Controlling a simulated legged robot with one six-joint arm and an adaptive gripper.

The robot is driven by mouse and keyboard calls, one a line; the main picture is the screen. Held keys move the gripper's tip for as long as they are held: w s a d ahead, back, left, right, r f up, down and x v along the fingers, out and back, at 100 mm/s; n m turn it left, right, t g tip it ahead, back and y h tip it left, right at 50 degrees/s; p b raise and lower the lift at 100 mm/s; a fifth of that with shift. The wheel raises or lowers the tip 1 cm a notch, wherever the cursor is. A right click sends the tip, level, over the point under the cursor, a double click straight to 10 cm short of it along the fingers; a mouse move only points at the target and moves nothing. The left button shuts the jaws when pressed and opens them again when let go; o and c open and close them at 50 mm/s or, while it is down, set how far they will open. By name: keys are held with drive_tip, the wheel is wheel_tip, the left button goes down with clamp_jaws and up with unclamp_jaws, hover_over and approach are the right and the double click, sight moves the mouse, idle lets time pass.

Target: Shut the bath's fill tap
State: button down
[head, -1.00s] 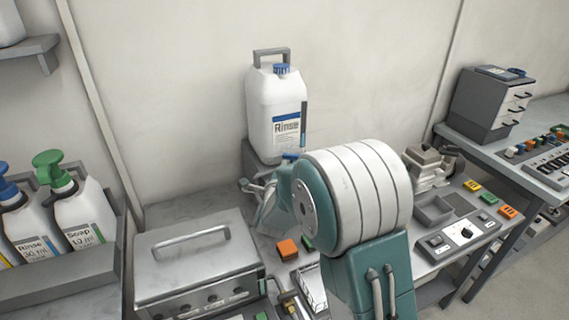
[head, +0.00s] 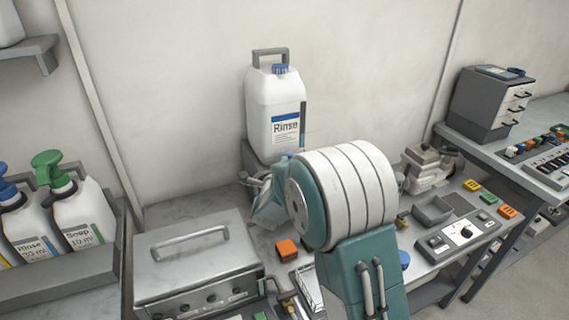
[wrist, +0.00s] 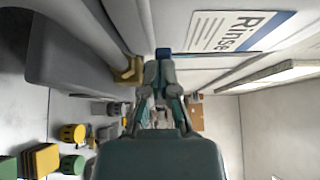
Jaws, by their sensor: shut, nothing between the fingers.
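A white canister labelled Rinse (head: 275,115) stands upright on a grey block at the back of the bench; its label also shows, turned sideways, in the wrist view (wrist: 240,32). A small blue piece (wrist: 163,53), which looks like a tap handle, sits below the label, with a brass fitting (wrist: 128,70) beside it. My gripper (wrist: 158,68) is shut and empty, its fingertips at the blue piece; I cannot tell whether they touch. My arm mostly hides this spot in the head view. The bath appears to be the lidded metal box (head: 190,268) at front left.
Soap (head: 80,210) and Rinse (head: 25,220) pump bottles stand in a grey tray at left. An orange block (head: 287,249) lies beside the metal box. A control panel (head: 460,238) is right of my arm. A brass fitting (head: 290,303) is at the front.

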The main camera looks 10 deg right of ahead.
sight(284, 151)
drive_tip(key=shift+w+a+m+g+h, duration=0.2)
drive_tip(key=shift+m+g+h, duration=0.3)
drive_tip(key=shift+h, duration=0.4)
drive_tip(key=shift+w+a+m+g+h, duration=0.1)
drive_tip(key=shift+m+g+h, duration=0.3)
drive_tip(key=shift+m+h, duration=0.35)
drive_tip(key=shift+w+a, duration=0.15)
drive_tip(key=shift+w, duration=1.05)
